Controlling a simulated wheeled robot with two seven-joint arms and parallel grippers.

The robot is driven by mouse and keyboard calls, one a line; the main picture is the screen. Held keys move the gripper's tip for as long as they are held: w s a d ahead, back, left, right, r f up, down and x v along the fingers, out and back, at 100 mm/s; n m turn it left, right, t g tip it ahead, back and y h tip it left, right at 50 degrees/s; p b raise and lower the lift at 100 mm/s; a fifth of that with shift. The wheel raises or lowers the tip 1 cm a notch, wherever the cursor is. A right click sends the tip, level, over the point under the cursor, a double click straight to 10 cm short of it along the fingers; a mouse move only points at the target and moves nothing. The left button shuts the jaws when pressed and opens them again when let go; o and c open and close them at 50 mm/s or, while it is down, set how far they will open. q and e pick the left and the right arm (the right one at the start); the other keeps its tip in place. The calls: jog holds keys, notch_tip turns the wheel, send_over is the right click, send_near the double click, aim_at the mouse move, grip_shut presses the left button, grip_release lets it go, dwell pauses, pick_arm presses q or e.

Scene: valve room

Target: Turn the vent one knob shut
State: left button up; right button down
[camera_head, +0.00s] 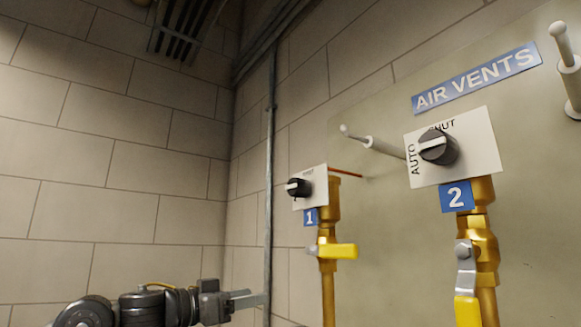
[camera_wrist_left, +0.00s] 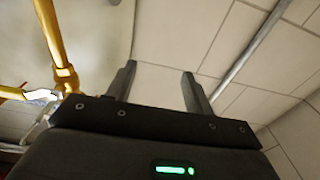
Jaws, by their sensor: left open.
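The vent one knob (camera_head: 298,187) is a black round knob with a white pointer line, on a white plate above a blue label marked 1 (camera_head: 310,216). The pointer lies roughly level in the picture; the plate's lettering is too small to read. My left gripper (camera_head: 252,297) is at the bottom, lower left of the knob and apart from it. Its two fingers are spread and empty. In the left wrist view the open fingers (camera_wrist_left: 158,88) face bare wall, and the knob is not visible there. My right gripper is not in view.
A second black knob (camera_head: 438,147) sits above label 2 (camera_head: 457,196). Brass pipes with a yellow handle (camera_head: 337,251) run below the plates. A pale peg (camera_head: 372,144) sticks out between the knobs. A vertical grey conduit (camera_head: 270,180) runs near the corner.

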pick_arm(q)
jog(key=s+d+r+m+g+p, duration=0.1)
jog(key=s+r+m+p, duration=0.1)
jog(key=s+r, duration=1)
jog(key=p, duration=0.1)
send_near(292, 187)
jog(key=p+x, duration=0.2)
jog(key=x, duration=0.2)
jog(key=p+x, duration=0.3)
jog(key=x, duration=0.1)
jog(key=shift+w+d+r+p, duration=0.2)
jog(key=shift+w+d+p, duration=0.05)
jog(key=shift+d+p, duration=0.1)
jog(key=shift+w+d+f, duration=0.15)
jog(key=shift+w+d, duration=0.1)
jog(key=shift+d, duration=0.05)
jog(key=c, duration=1)
jog(key=shift+o, duration=0.2)
jog(key=shift+m, duration=0.3)
